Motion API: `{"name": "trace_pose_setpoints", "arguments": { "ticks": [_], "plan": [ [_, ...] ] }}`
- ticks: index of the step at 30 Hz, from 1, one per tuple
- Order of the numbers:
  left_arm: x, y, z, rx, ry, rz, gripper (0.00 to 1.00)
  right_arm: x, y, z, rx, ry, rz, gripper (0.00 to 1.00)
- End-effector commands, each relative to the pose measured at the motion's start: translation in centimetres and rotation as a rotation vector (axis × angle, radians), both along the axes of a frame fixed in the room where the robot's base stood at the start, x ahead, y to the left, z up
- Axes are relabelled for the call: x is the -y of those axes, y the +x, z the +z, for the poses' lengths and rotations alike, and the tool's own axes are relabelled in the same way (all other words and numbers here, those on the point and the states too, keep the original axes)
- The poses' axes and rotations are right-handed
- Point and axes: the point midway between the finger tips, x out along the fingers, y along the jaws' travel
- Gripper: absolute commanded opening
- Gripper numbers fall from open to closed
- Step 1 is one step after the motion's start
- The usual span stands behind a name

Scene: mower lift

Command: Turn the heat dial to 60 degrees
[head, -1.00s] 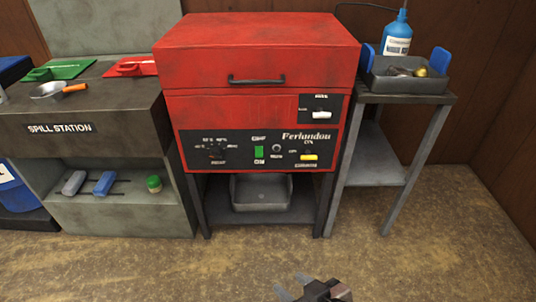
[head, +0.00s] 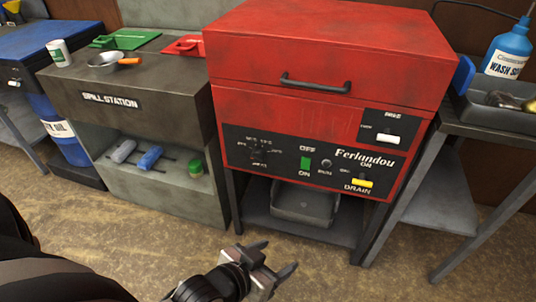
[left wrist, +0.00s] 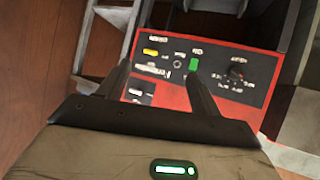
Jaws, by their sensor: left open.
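The heat dial is a small dark knob (head: 257,151) ringed by white temperature marks, at the left of the black control panel on the red parts washer (head: 290,60). Its setting is too small to read. In the left wrist view the dial (left wrist: 237,72) shows at the right of the panel, which appears upside down. My left gripper (head: 270,258) is open and empty, low in front of the washer and apart from the panel. Its two fingers (left wrist: 158,95) frame part of the panel in the left wrist view. My right gripper is not seen.
The panel also carries a green switch (head: 306,164), a yellow drain switch (head: 362,183) and a white switch (head: 386,138). A grey spill station (head: 130,90) stands to the left. A metal side table (head: 450,190) stands to the right. Floor in front is clear.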

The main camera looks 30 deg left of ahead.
Motion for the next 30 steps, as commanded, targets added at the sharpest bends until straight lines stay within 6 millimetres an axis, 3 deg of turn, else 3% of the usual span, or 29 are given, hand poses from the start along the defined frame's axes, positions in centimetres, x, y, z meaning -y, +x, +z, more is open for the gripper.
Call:
{"name": "trace_pose_setpoints", "arguments": {
  "ticks": [1, 6, 10, 15, 21, 26, 30],
  "plan": [
    [-1.3, 1.6, -2.9, 0.035, 0.012, 0.027, 0.64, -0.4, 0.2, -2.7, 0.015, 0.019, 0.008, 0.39],
    [-7.1, 7.7, -7.3, 0.203, 0.052, 0.156, 0.64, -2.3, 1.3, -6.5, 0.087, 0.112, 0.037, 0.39],
    [-11.8, 11.6, -9.2, 0.332, 0.072, 0.261, 0.64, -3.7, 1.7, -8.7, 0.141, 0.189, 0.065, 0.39],
    [-16.7, 14.4, -10.3, 0.460, 0.082, 0.375, 0.64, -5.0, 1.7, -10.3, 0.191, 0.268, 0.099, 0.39],
    [-19.6, 15.6, -10.2, 0.531, 0.083, 0.442, 0.64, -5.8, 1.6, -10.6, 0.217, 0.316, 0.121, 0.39],
    [-20.2, 16.7, -9.8, 0.544, 0.083, 0.452, 0.64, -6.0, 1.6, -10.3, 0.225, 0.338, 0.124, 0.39],
    [-20.7, 18.9, -9.9, 0.544, 0.084, 0.451, 0.64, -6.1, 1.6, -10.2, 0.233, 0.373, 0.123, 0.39]
  ]
}}
